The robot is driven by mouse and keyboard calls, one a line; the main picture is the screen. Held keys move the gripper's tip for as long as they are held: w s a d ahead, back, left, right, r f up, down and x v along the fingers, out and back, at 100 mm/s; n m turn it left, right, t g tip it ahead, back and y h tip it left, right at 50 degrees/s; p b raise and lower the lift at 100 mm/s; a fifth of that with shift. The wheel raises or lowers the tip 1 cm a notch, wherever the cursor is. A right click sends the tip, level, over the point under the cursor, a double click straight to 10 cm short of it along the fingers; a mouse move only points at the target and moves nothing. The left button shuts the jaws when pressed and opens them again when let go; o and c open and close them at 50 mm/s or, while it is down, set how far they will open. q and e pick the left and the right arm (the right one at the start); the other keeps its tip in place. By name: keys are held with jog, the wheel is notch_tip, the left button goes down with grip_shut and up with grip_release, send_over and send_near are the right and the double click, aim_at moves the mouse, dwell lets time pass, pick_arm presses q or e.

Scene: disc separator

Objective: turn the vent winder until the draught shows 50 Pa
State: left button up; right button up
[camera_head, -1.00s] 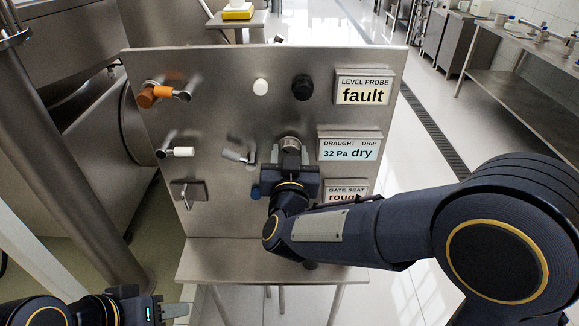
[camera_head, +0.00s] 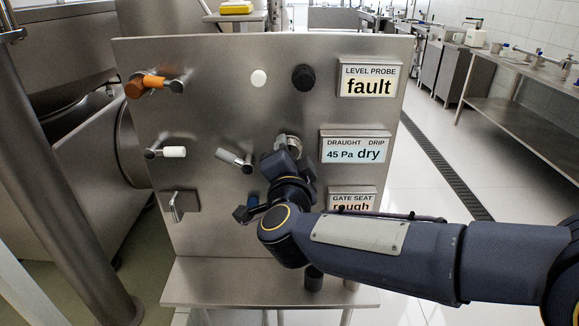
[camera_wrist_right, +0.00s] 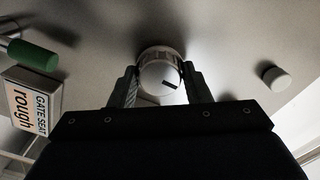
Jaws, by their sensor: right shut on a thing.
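The round metal knob (camera_head: 293,143) that I take for the vent winder is on the upright steel panel, left of the draught display. My right gripper (camera_head: 288,151) is shut on it and hides most of it in the head view. In the right wrist view the knob (camera_wrist_right: 160,70), with a dark mark on its face, sits between the two fingers of the gripper (camera_wrist_right: 160,88). The draught display (camera_head: 355,149) reads 45 Pa, with drip "dry" beside it. My left gripper is out of view.
Close by on the panel (camera_head: 215,110) are a grey-handled lever (camera_head: 233,157), a white-tipped lever (camera_head: 172,153), an orange handle (camera_head: 145,84), a white button (camera_head: 258,78) and a black knob (camera_head: 303,77). A level probe display (camera_head: 369,80) reads "fault".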

jog(key=shift+f+m+b, duration=0.1)
jog(key=shift+m+b, duration=1.1)
jog(key=shift+m, duration=0.5)
jog(key=o, duration=1)
jog(key=s, duration=0.8)
jog(key=shift+w, duration=0.1)
